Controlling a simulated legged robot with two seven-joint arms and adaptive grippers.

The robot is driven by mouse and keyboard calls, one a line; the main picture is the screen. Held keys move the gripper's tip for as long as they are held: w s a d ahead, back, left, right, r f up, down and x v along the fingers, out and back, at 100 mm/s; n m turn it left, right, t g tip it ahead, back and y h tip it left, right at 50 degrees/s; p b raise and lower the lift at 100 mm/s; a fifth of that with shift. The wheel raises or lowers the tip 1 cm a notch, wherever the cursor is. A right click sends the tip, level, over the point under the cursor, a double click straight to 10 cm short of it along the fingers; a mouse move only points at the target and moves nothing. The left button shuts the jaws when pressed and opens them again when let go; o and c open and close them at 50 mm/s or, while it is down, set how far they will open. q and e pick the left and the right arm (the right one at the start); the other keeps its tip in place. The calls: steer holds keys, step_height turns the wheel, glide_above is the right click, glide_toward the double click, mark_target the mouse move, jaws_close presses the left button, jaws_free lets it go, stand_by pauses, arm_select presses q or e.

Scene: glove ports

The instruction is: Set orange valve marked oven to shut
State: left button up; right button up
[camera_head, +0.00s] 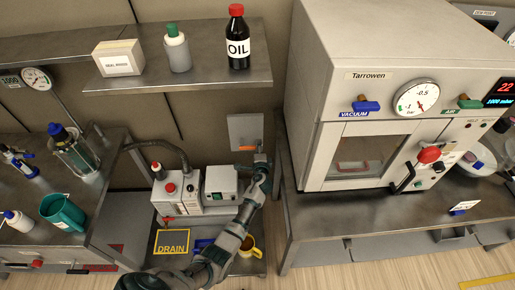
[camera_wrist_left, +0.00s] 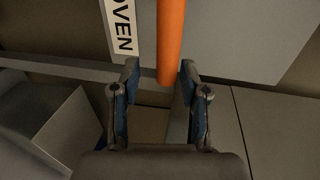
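The orange valve handle (camera_wrist_left: 171,40) is a straight bar, upright in the left wrist view, beside a white label (camera_wrist_left: 121,25) reading OVEN. My left gripper (camera_wrist_left: 160,72) is open. The bar's lower end shows between its two fingertips, nearer the right one, with gaps visible on both sides; I cannot tell the depth between them. In the head view my left gripper (camera_head: 260,152) is in front of a grey wall plate (camera_head: 246,128) below the shelf. My right gripper is not in view.
The Tarrowen vacuum oven (camera_head: 345,115) on its bench stands close to the right of my left arm. A metal shelf (camera_head: 185,85) with a box and bottles is above. A pump (camera_head: 175,190) and a DRAIN mark (camera_head: 172,242) are below left.

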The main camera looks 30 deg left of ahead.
arm_select(q)
steer(key=shift+s+a+r, duration=0.1)
steer(key=shift+r, duration=0.05)
steer(key=shift+s, duration=0.2)
steer(key=v, duration=1.1)
steer(key=shift+d, duration=0.45)
steer(key=shift+s+a, duration=0.1)
steer(key=shift+a, duration=0.1)
